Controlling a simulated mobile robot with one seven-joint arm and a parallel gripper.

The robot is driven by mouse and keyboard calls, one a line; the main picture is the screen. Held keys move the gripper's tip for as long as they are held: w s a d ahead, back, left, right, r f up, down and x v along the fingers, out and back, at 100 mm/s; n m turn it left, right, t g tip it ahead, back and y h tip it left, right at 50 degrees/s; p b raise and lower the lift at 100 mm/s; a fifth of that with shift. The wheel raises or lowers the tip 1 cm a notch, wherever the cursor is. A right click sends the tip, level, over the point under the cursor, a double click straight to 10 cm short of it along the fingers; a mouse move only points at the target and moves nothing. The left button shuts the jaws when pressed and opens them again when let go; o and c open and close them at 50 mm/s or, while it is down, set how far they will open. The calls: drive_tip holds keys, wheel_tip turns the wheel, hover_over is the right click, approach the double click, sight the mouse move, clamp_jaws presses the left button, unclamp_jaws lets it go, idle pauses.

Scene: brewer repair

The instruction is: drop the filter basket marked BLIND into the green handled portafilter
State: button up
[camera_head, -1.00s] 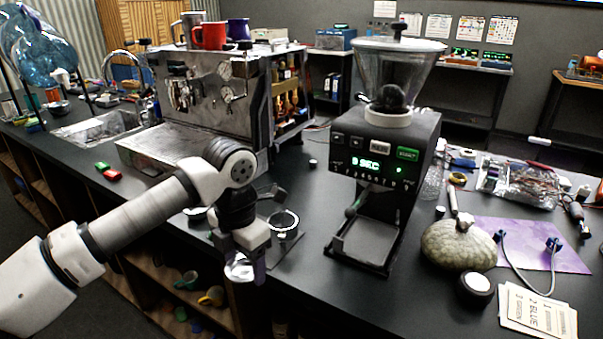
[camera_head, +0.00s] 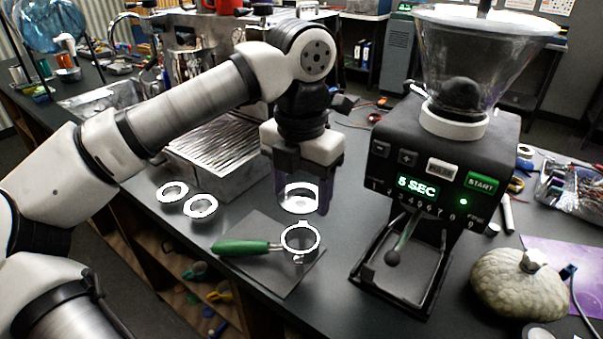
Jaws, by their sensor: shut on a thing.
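The green handled portafilter (camera_head: 246,247) lies on a dark mat on the counter, its handle to the left and its open round head (camera_head: 300,239) to the right. My gripper (camera_head: 300,200) is shut on a shiny metal filter basket (camera_head: 299,199), held just above and behind the portafilter head in the picture, apart from it. I cannot read any marking on the basket. Two more ring-shaped baskets, one left (camera_head: 172,191) and one right (camera_head: 201,206), lie on the counter left of the mat.
A grinder (camera_head: 440,170) with a clear hopper stands right of the mat, its display reading 5 SEC. The espresso machine's drip grate (camera_head: 215,150) is behind the baskets. A pale pumpkin (camera_head: 519,284) sits at right. The counter's front edge is close to the mat.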

sight(301, 204)
drive_tip(key=shift+s+f+b, duration=0.15)
drive_tip(key=shift+f+b, duration=0.45)
drive_tip(key=shift+f, duration=0.3)
drive_tip(key=shift+f+b, duration=0.95)
drive_tip(key=shift+f, duration=0.65)
drive_tip(key=shift+b, duration=0.4)
drive_tip(key=shift+f+b, duration=1.55)
drive_tip(key=shift+f, duration=0.1)
idle(1.7)
drive_tip(key=o, duration=1.3)
